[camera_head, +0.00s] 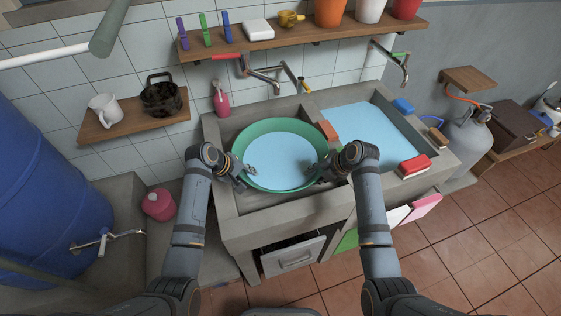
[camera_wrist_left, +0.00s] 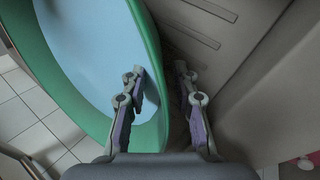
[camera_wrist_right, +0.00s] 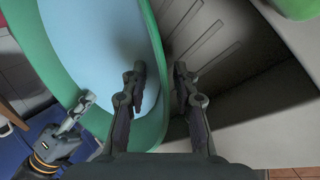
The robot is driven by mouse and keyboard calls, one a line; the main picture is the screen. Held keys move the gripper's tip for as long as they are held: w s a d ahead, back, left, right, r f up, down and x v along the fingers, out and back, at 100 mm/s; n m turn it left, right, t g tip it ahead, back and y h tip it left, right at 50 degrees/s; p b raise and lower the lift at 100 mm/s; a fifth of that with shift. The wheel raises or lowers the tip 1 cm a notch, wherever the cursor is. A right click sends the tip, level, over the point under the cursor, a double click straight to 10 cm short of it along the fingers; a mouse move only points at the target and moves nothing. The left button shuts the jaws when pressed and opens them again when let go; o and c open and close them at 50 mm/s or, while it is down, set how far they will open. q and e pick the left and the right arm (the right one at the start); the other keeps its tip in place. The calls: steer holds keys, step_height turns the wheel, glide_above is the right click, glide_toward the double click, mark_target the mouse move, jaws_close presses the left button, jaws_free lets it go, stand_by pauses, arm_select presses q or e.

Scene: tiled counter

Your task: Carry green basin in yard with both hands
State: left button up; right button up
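The green basin (camera_head: 240,142), filled with light blue, sits upright at the left side of the stone sink counter (camera_head: 290,215). It also shows in the left wrist view (camera_wrist_left: 150,60) and the right wrist view (camera_wrist_right: 155,60). My left gripper (camera_head: 246,174) is at its left rim, and my right gripper (camera_head: 318,170) is at its right rim. In each wrist view one finger is inside the basin and one outside, with the rim between them. A gap shows between each outer finger and the rim, so both look open. The basin's underside is hidden.
Taps (camera_head: 262,75) hang over the back of the sink. A blue-filled basin (camera_head: 365,130) lies to the right, with a red brush (camera_head: 414,165) on its edge. A blue barrel (camera_head: 40,190) stands left. A gas cylinder (camera_head: 468,142) stands right. Tiled floor (camera_head: 440,265) is open at front right.

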arm_select(q)
steer(key=shift+w+d+f, duration=0.25)
steer(key=shift+f, duration=0.3)
arm_select(e)
steer(key=shift+w+a+f, duration=0.25)
steer(key=shift+a+f, duration=0.05)
steer(key=shift+f, duration=0.3)
arm_select(q)
jaws_close()
arm_select(e)
jaws_close()
arm_select(q)
steer(key=shift+w+r, duration=0.15)
steer(key=shift+r, duration=0.15)
arm_select(e)
steer(key=shift+w+r, duration=0.15)
steer(key=shift+r, duration=0.15)
